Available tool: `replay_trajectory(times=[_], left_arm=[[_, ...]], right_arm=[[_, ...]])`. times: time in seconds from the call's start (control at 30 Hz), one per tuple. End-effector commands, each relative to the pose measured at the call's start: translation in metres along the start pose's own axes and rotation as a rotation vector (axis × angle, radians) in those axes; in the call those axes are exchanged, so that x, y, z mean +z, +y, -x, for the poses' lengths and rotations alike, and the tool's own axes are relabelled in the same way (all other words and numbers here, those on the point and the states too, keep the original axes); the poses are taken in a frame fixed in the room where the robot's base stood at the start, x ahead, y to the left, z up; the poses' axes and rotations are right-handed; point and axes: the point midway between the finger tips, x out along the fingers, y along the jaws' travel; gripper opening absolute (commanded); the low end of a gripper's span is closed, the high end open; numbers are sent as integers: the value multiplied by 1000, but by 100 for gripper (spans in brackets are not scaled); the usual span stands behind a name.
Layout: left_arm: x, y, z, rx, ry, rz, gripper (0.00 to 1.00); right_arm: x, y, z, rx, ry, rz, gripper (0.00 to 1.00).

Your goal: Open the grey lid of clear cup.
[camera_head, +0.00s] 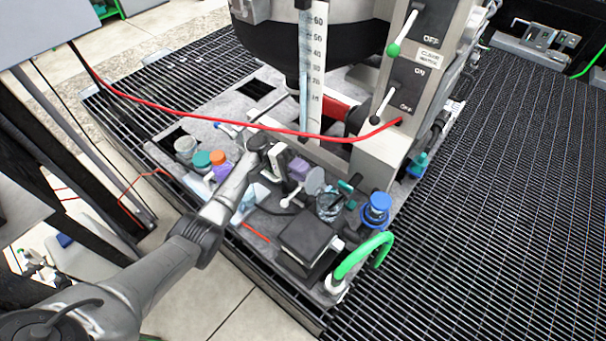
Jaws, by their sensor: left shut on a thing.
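The clear cup (328,207) stands on the grey deck right of the middle, with its mouth partly in view. The grey lid (315,180) is a round disc at the cup's upper left, tilted up away from the mouth. My left gripper (292,190) reaches down from the left arm, just left of the lid. Its jaws are shut on the lid's near side; the exact contact is small and hard to see. My right gripper is not in view.
A blue-topped item (376,209) and a black box (308,244) stand close to the cup. A green hose (372,250) arches at the deck's front right. Orange-capped (219,158) and teal-capped (202,159) containers stand left. A red cable (250,125) crosses above the deck.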

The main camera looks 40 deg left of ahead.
Motion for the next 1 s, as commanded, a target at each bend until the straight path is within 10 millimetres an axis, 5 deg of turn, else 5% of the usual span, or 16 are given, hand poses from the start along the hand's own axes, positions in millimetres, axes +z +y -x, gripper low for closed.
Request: replay_trajectory(times=[0.53,0.57,0.6,0.83,1.0], left_arm=[[0,0,1,23,-1,0,0],[0,0,1,23,-1,0,20],[0,0,1,23,0,0,23],[0,-1,1,22,0,1,45],[0,-1,1,22,0,1,45]], right_arm=[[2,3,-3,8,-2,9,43],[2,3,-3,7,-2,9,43],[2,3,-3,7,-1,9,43],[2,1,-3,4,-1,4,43],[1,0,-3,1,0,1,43]])
